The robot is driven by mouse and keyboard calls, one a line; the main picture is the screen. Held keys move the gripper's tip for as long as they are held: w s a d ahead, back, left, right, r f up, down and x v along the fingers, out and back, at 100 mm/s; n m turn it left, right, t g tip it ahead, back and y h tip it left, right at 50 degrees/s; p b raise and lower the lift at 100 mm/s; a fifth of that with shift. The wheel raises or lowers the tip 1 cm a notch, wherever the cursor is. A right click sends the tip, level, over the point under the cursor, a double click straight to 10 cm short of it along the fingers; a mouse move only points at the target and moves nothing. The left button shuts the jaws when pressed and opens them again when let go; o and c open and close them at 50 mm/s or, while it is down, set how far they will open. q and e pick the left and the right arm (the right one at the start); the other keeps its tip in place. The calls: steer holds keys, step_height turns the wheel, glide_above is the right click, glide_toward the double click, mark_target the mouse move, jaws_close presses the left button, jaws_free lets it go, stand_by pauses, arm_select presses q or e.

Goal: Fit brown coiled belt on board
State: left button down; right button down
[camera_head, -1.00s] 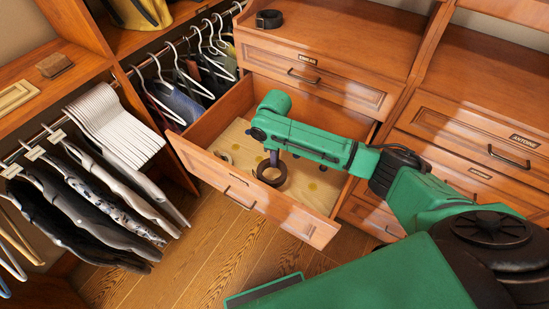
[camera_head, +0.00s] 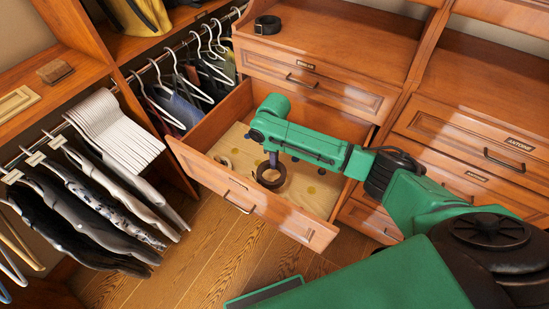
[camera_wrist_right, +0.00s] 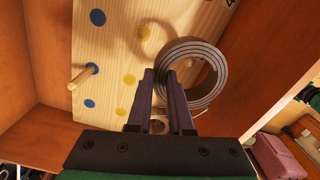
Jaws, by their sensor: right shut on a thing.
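The brown coiled belt (camera_head: 282,181) is in my right gripper (camera_head: 273,158), over the board in the open drawer. In the right wrist view the gripper (camera_wrist_right: 163,80) is shut on the wall of the coil (camera_wrist_right: 211,75), which stands out to the right of the fingers. The board (camera_head: 310,196) is pale wood with yellow and blue dots. In the wrist view the board (camera_wrist_right: 112,50) has a wooden peg (camera_wrist_right: 82,78) at left, and a round shadow falls on it. The belt appears above the board; the exact gap is unclear. My left gripper is not in view.
The drawer front (camera_head: 240,190) and side walls surround the board. A black coiled belt (camera_head: 267,25) sits on the cabinet top. Hanging clothes (camera_head: 85,205) are at left; wooden floor (camera_head: 200,260) is clear in front.

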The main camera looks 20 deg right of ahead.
stand_by(0.4)
steer(key=shift+f+b, duration=0.7)
steer(key=shift+f, duration=1.05)
steer(key=shift+f+b, duration=0.8)
steer(key=shift+f, duration=0.9)
steer(key=shift+f+b, duration=1)
steer(key=shift+f, duration=0.5)
